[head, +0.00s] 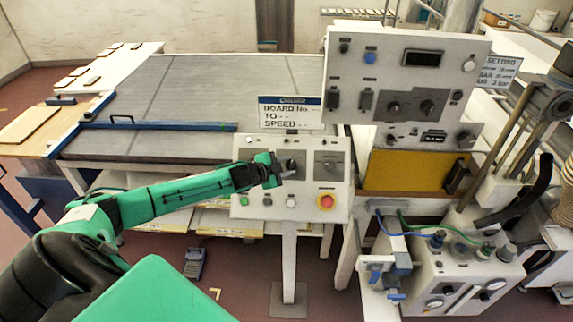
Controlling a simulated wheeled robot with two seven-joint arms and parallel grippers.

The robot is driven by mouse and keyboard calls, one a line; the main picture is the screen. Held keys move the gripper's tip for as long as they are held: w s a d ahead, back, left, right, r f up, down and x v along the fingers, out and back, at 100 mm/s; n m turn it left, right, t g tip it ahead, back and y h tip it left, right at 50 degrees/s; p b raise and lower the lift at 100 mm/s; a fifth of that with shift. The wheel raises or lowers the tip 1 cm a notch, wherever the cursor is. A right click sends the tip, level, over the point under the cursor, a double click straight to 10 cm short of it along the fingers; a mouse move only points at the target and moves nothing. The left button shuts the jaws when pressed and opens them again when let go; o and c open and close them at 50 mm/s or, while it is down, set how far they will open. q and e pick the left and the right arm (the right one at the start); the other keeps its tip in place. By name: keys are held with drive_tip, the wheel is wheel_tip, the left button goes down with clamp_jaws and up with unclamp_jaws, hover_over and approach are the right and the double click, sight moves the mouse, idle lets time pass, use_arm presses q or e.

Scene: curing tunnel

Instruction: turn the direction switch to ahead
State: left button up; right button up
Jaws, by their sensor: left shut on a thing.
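A small light-grey control panel (318,186) on a post stands in front of the conveyor. My left gripper (281,168) reaches in from the left and is shut on the dark knob of the panel's left rotary switch (292,162), which I take to be the direction switch. The jaws cover part of the knob and its plate, so I cannot read its position or label. A second rotary switch (330,165) sits to the right, apart from the gripper. My right gripper is not in view.
A larger console (400,75) rises behind on the right. A sign (290,113) stands above the panel. A pedal (195,262) lies on the floor.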

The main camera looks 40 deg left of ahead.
use_arm(q)
drive_tip(key=shift+w+a+r+m+g+h+p, duration=0.1)
drive_tip(key=shift+r+m+g+h+p, duration=0.15)
drive_tip(key=shift+m, duration=0.25)
drive_tip(key=shift+w+m+g+h+p, duration=0.15)
drive_tip(key=shift+m+g+p, duration=0.15)
drive_tip(key=shift+m, duration=0.2)
drive_tip(key=shift+r+m+g+h, duration=0.1)
drive_tip(key=shift+m+g+h, duration=0.3)
drive_tip(key=shift+m+g, duration=0.4)
drive_tip(key=shift+m+g+p, duration=0.35)
drive_tip(key=shift+m+g, duration=0.2)
drive_tip(key=shift+m, duration=0.35)
drive_tip(key=o, duration=1)
drive_tip(key=shift+c, duration=0.2)
